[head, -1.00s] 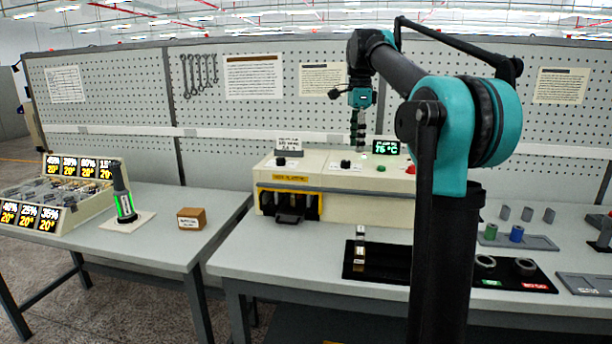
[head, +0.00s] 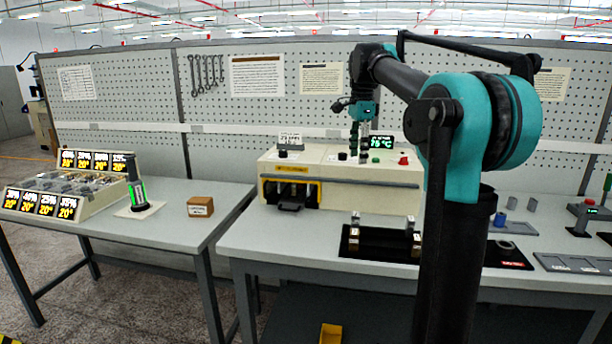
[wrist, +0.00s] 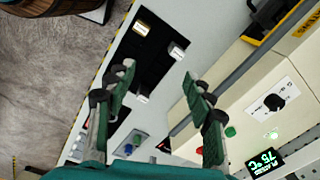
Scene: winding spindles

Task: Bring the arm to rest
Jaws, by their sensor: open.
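Beyond the fingers lie the worktable and the black tray (wrist: 125,50); the machine's front is on the right. I cannot tell the exact gap between the fingertips and the machine in the head view.
The black tray (head: 385,256) with small upright posts lies on the table before the machine. Part of the right table is hidden behind my arm. The left table holds a display rack (head: 100,190), a green-lit spindle (head: 138,195) and a brown box (head: 200,207). A yellow bin (head: 330,333) is below.

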